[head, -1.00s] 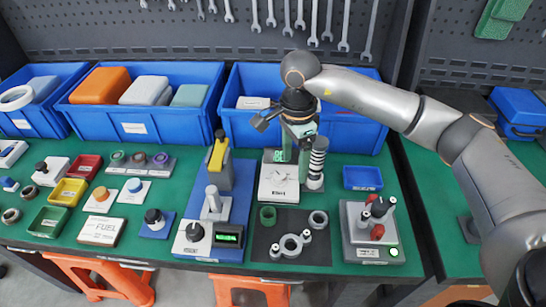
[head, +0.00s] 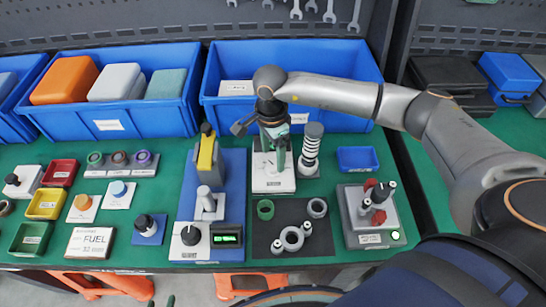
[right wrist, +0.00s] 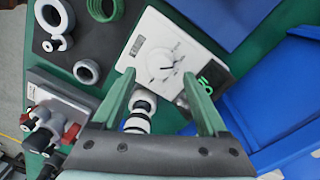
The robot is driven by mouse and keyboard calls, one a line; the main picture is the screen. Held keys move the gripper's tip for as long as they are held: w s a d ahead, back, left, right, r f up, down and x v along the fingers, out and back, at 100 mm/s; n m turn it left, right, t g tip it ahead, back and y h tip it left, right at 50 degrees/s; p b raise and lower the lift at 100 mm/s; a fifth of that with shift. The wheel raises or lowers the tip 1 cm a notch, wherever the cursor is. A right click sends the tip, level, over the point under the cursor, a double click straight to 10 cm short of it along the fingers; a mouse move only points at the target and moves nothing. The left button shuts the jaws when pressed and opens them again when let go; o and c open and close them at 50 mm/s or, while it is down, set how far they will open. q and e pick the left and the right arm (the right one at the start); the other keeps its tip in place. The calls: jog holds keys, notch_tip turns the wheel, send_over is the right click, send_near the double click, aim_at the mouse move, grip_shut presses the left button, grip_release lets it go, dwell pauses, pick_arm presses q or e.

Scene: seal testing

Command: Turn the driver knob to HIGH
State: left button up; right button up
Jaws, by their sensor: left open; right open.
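A white driver box (head: 273,184) with a label on its front stands on the bench, partly hidden under my right gripper in the head view. In the right wrist view, the box (right wrist: 140,47) shows a round white knob (right wrist: 165,62) with dark marks around it; its setting is too small to read. My right gripper (head: 279,160) is over the box in the head view. In the right wrist view, its two green fingers (right wrist: 160,78) are apart and empty, with the knob just beyond and between their tips. My left gripper is not in view.
A ribbed white post (head: 311,145) stands close right of the box. A dark mat with rings (head: 325,245) lies in front. A blue base with a yellow-topped press (head: 236,175) is to the left. A large blue bin (head: 350,75) stands behind.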

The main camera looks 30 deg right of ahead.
aim_at(273, 164)
jog(key=shift+f, duration=1.5)
jog(key=shift+c, duration=0.2)
grip_shut()
